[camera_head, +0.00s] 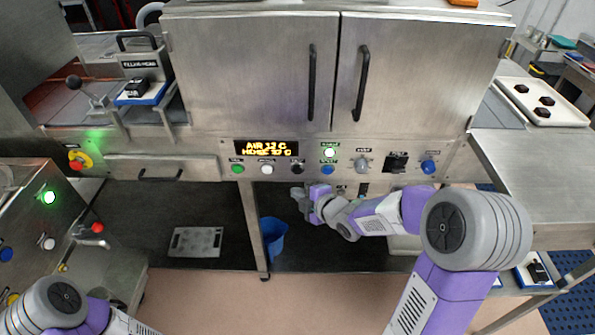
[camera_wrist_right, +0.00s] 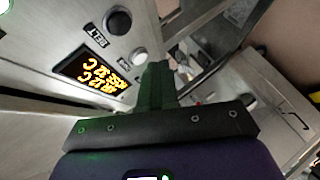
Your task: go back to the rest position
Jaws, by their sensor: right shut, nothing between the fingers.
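My right arm reaches in from the right in the head view. Its gripper (camera_head: 299,195) is in front of and just below the control panel, near the black knob. In the right wrist view the dark green-lit fingers (camera_wrist_right: 157,82) are together with nothing between them. They point past the panel's lower edge and do not visibly touch anything. My left arm shows only as a grey and purple link at the bottom left of the head view. Its gripper is out of the picture.
A steel cabinet (camera_head: 250,75) with two handled doors stands above a panel with buttons and an amber display (camera_head: 266,148). Below are a blue bucket (camera_head: 273,237) and a grey plate (camera_head: 195,242). A steel table (camera_head: 545,180) and a tray of dark pieces (camera_head: 528,95) are at right.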

